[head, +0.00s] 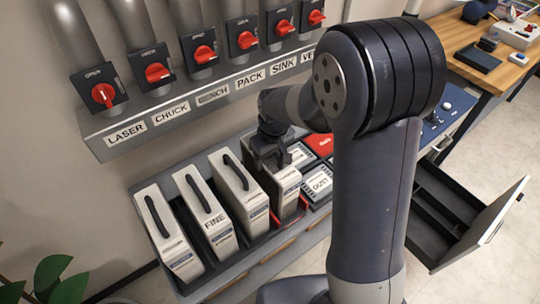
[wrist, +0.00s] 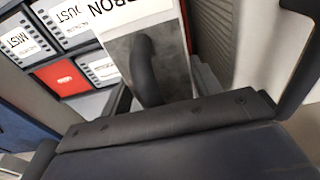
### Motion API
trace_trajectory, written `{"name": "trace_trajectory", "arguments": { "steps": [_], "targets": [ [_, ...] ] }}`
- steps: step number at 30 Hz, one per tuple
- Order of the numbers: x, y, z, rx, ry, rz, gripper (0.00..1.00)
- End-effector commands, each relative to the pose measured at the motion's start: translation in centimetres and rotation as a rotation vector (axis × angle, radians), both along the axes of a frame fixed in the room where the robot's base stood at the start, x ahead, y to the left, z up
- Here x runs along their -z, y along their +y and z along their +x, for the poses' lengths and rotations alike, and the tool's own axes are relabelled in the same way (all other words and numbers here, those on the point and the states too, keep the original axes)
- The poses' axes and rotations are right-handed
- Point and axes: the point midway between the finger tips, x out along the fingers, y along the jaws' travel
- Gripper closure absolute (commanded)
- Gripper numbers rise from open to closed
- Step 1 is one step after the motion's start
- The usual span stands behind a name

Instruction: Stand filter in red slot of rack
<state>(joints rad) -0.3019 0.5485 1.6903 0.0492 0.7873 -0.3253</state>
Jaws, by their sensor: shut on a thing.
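Three other filters stand in the rack to the left, one marked FINE (head: 207,218).
Boxes labelled DUST (head: 318,182) and MIST (wrist: 22,40), and a red panel (head: 320,144), lie right of the rack. A switch panel (head: 195,105) overhangs behind it. An open drawer (head: 450,210) juts out at right.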

Motion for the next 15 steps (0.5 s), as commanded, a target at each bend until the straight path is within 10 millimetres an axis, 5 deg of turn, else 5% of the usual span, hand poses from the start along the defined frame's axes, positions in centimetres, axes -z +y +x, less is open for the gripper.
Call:
{"name": "trace_trajectory", "arguments": {
  "steps": [5,6,15],
  "targets": [
    [0.32,0.02,0.07,0.0,-0.002,0.0,1.0],
    [0.25,0.0,0.01,0.0,0.0,0.0,0.37],
    [0.22,0.0,0.01,0.0,0.0,0.0,0.18]
  ]
}}
